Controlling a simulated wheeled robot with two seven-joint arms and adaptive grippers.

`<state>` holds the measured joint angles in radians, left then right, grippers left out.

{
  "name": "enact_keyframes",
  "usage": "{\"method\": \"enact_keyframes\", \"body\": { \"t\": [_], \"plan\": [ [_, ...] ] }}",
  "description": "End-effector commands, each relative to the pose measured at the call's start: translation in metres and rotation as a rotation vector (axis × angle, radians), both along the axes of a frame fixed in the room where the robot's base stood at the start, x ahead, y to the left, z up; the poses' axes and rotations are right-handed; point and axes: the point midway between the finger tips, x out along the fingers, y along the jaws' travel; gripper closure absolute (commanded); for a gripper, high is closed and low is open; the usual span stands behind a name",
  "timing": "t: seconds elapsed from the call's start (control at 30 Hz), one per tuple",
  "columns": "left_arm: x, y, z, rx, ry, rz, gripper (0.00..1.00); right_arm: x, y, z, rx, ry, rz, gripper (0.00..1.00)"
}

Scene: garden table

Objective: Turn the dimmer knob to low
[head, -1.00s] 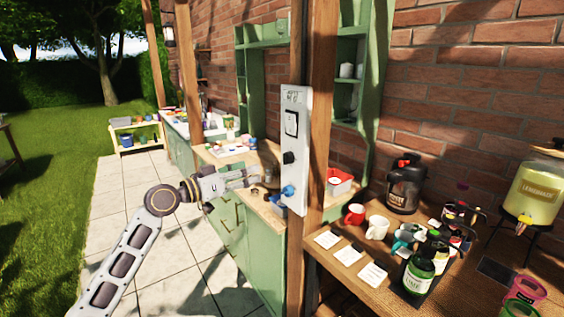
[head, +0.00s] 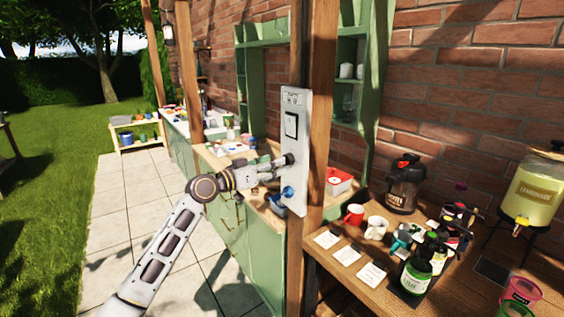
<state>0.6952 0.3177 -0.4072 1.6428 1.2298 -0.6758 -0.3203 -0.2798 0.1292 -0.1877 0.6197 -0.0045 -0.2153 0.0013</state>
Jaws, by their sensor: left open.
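A pale control panel (head: 294,182) is fixed to the wooden post. No label tells me which knob is the dimmer. My left gripper (head: 284,163) is open, with its fingertips at the black knob; I cannot tell whether they touch it. The fingers partly hide the knob. My right gripper is not in view.
The wooden post (head: 320,110) stands right behind the panel. To the right, a wooden counter (head: 322,258) holds a red mug (head: 354,215), bottles, cards and a lemonade dispenser (head: 535,190). Green cabinets (head: 240,250) stand behind my left arm. The paving at left is clear.

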Motion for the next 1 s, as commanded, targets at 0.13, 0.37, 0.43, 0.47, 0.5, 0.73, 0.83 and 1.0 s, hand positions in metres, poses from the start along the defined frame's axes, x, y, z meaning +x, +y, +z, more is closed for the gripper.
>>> {"method": "enact_keyframes", "body": {
  "t": [0.13, 0.37, 0.43, 0.47, 0.5, 0.73, 0.83, 1.0],
  "plan": [
    [0.010, -0.013, 0.001, -0.001, 0.002, -0.002, 0.43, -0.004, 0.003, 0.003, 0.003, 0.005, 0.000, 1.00],
    [0.022, -0.027, 0.001, -0.001, 0.001, 0.000, 0.43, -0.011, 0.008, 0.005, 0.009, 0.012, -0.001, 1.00],
    [0.025, -0.030, 0.001, -0.001, 0.001, -0.001, 0.43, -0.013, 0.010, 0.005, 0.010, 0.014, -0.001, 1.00],
    [0.025, -0.031, 0.001, -0.001, 0.001, -0.001, 0.43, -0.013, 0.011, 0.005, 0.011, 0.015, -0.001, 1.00],
    [0.026, -0.032, 0.001, -0.001, 0.001, -0.001, 0.43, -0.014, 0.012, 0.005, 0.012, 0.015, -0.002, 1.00],
    [0.028, -0.034, 0.000, 0.000, 0.000, -0.001, 0.43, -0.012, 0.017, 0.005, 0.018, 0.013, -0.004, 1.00],
    [0.028, -0.034, 0.000, 0.001, 0.001, -0.001, 0.43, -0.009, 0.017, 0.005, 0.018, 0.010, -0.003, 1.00],
    [0.028, -0.034, 0.000, 0.001, 0.001, -0.001, 0.56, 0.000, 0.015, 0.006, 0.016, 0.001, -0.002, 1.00]
  ]
}}
